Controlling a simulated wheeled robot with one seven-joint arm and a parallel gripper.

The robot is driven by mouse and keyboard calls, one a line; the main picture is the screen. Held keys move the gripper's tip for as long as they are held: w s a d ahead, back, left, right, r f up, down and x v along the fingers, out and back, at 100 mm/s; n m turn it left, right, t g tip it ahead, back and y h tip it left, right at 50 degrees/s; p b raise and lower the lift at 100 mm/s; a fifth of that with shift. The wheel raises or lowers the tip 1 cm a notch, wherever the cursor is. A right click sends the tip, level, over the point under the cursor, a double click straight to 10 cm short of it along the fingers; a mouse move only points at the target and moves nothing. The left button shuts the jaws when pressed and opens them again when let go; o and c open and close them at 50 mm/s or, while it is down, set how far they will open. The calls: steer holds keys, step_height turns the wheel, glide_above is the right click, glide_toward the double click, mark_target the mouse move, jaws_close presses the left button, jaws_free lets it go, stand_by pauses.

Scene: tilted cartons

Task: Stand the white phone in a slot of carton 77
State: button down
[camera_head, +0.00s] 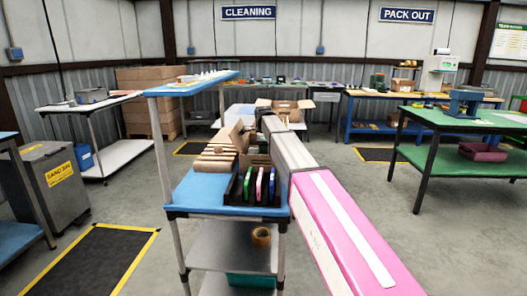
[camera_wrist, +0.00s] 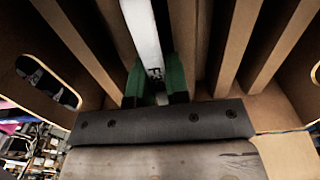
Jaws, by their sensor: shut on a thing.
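The white phone (camera_wrist: 145,35) is held between the green fingers of my gripper (camera_wrist: 157,78) in the wrist view. It points away from the gripper among brown cardboard dividers (camera_wrist: 237,45) inside a carton. Divider panels stand on both sides of the phone. I cannot tell how deep it sits or whether it touches the bottom. The carton's side wall (camera_wrist: 25,60) has an oval hand hole. No carton number is legible. In the head view my arm hides the gripper and the phone; an open carton (camera_head: 293,107) shows behind my arm.
A black rack (camera_head: 236,199) with several coloured phones stands on the blue-topped cart (camera_head: 195,200). A roll of tape (camera_head: 261,237) is on the shelf below. A green table (camera_head: 450,118) stands to the right, with clear floor between.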

steer(key=shift+f, duration=0.3)
stand_by(0.9)
steer(key=c, duration=1)
jaws_free()
step_height(320, 180, up, 11)
steer(key=shift+f, duration=0.1)
steer(key=shift+r, duration=3.5)
